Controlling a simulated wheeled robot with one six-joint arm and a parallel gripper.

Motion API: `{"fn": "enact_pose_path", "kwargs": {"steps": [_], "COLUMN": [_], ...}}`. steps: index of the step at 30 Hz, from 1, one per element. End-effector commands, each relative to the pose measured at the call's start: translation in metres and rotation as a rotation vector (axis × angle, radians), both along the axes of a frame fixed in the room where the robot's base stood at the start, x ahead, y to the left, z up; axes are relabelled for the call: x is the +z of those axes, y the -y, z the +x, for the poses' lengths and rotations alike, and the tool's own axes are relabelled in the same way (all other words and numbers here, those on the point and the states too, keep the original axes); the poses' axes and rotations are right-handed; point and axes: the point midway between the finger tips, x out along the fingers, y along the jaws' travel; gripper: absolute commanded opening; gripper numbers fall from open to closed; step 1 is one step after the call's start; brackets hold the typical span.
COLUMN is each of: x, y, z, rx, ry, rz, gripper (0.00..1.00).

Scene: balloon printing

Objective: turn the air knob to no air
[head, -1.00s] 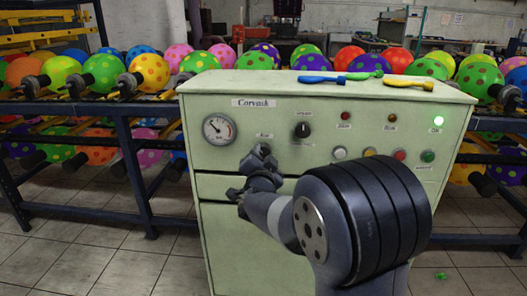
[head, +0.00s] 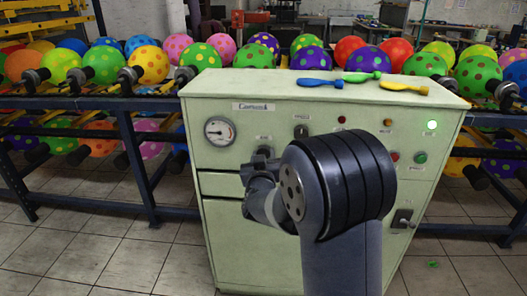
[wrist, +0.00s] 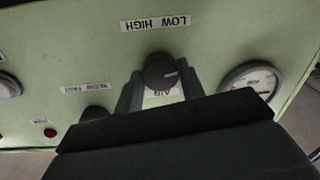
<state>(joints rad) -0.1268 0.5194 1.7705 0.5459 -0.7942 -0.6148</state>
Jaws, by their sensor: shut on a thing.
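The dark round air knob (wrist: 160,71) sits between the two fingers of my gripper (wrist: 161,84) in the wrist view. My gripper is shut on it. A pale pointer mark on the knob faces right in that view. The label LOW HIGH (wrist: 156,23) is above the knob there, and the AIR label shows partly between the fingers. In the head view my gripper (head: 258,168) is at the front of the pale green cabinet (head: 215,104), below and right of the gauge (head: 219,131). The knob is hidden there by the gripper and arm.
The gauge also shows in the wrist view (wrist: 250,84), right of the fingers. Another dark knob (wrist: 94,113) is close on the left. Blue (head: 320,82), green and yellow balloons lie on the cabinet top. Racks of dotted balloons stand on both sides.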

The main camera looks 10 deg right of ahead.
Motion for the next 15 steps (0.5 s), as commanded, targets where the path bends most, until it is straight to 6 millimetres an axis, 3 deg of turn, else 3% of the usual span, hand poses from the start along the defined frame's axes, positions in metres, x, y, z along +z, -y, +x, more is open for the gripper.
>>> {"fn": "enact_pose_path", "kwargs": {"steps": [15], "x": [0.0013], "y": [-0.0007], "z": [-0.0002], "rx": [0.003], "ry": [-0.138], "rz": [-0.407], "gripper": [0.15]}}
